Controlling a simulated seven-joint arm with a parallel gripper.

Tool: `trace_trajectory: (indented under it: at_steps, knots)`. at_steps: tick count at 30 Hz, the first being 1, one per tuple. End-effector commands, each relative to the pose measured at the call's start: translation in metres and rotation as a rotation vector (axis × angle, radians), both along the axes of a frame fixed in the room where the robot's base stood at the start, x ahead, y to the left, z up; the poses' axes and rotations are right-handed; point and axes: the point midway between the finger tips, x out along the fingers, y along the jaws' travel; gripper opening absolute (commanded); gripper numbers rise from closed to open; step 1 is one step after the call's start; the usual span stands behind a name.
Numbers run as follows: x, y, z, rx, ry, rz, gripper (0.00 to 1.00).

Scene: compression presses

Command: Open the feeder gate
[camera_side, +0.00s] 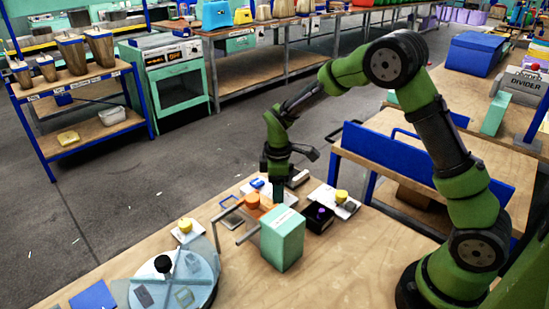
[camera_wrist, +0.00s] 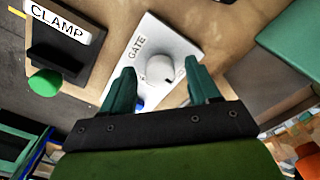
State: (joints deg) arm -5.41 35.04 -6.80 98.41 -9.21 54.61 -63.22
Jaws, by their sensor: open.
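In the wrist view the feeder gate control is a white plate (camera_wrist: 172,50) lettered GATE, with a pale round knob (camera_wrist: 160,68) on it and a small blue part (camera_wrist: 140,105) near its lower end. My gripper (camera_wrist: 160,72) is open, with its two green fingers on either side of the plate and the knob between them in the picture. Whether they touch the knob cannot be told. In the side view my gripper (camera_side: 278,194) points down over the bench among the small controls, behind the pale green block (camera_side: 283,241). It partly hides the controls there.
A dark CLAMP block (camera_wrist: 62,45) with a green knob (camera_wrist: 45,82) stands left of the plate. Around my gripper are an orange part (camera_side: 258,201), a black box with a purple knob (camera_side: 319,213) and a yellow-knobbed plate (camera_side: 343,202). A round disc (camera_side: 175,288) lies front left.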

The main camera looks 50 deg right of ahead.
Motion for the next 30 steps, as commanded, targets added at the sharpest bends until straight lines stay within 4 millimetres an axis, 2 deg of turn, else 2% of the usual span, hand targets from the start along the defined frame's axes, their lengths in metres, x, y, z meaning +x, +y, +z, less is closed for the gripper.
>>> trace_trajectory:
  at_steps: [1, 9, 12, 22, 30]
  knots:
    - [0.0, 0.0, 0.0001, 0.0, 0.0, 0.0, 0.57]
    - [0.0001, 0.0, 0.0004, 0.0, 0.0, 0.0, 0.16]
    - [0.0002, -0.0001, 0.0005, 0.0, 0.0, 0.0, 0.04]
    - [0.0004, 0.0, 0.0006, 0.001, -0.001, -0.058, 0.04]
    - [0.0006, 0.0006, 0.0007, 0.001, -0.001, -0.242, 0.04]
